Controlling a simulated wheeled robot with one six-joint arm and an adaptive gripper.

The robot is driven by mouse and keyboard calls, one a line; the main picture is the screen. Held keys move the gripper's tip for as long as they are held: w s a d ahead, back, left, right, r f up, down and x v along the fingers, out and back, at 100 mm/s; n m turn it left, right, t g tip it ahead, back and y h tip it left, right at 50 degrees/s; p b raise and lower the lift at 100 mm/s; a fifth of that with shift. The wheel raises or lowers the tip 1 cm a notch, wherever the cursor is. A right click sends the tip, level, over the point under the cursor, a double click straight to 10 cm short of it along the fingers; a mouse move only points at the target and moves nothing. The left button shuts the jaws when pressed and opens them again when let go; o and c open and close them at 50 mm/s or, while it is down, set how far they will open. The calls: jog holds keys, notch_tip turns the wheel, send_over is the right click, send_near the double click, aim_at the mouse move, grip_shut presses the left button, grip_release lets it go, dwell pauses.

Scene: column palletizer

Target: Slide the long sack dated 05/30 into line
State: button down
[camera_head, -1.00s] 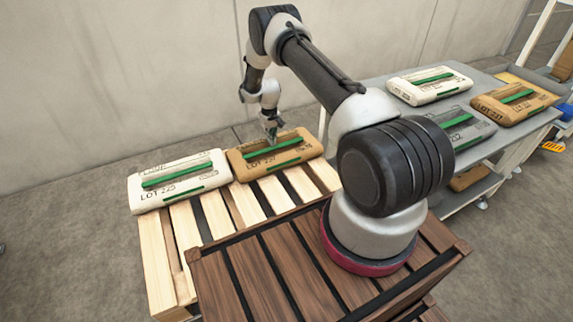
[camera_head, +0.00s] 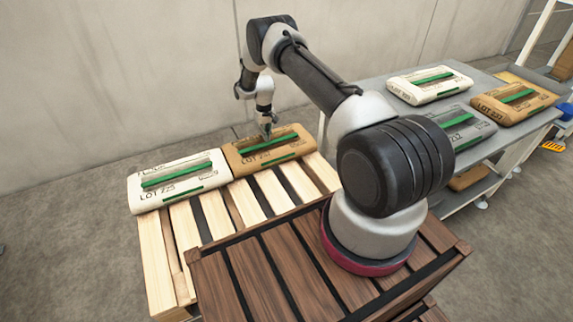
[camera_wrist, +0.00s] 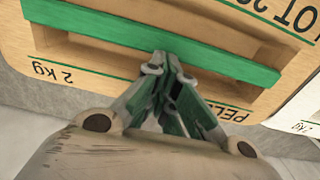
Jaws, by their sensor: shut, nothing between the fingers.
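A long brown sack (camera_head: 240,163) with green bands lies on the light wooden pallet (camera_head: 212,216), at its far right. It also shows in the wrist view (camera_wrist: 120,62), with "2 kg" and part of a lot number. No date is readable, so I cannot tell whether it is the 05/30 sack. A white sack (camera_head: 150,200) lies to its left, ends close together; its edge shows in the wrist view (camera_wrist: 300,112). My gripper (camera_head: 267,135) is shut and empty, its fingertips (camera_wrist: 168,68) at the brown sack's green band. I cannot tell if they touch.
A grey table (camera_head: 372,84) at the right holds a white sack (camera_head: 405,90), a grey sack (camera_head: 468,130) and a brown sack (camera_head: 530,108). A wall stands close behind the pallet. The pallet's near slats are bare. A dark wooden crate surface (camera_head: 235,275) lies in front.

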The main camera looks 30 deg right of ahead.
aim_at(250, 146)
jog(key=a+f, duration=0.1)
jog(key=s+a, duration=0.1)
jog(key=a, duration=0.1)
jog(key=shift+s+a+f, duration=0.15)
jog(key=shift+s+f, duration=0.05)
jog(key=shift+f, duration=0.2)
jog(key=c, duration=0.9)
grip_release()
jog(key=a, duration=0.3)
jog(key=shift+f, duration=0.2)
jog(key=shift+o, duration=1.3)
jog(key=shift+a, duration=1)
jog(key=shift+s, duration=0.45)
jog(key=shift+c, duration=0.6)
jog(key=shift+d+r, duration=0.1)
jog(key=shift+r, duration=0.6)
jog(key=c, duration=0.4)
jog(key=shift+w+r, duration=0.15)
jog(key=shift+r, duration=0.55)
grip_shut()
jog(key=shift+w+d+r, duration=0.1)
jog(key=shift+r, duration=1.3)
jog(key=shift+w+r, duration=0.1)
jog(key=shift+r, duration=1.3)
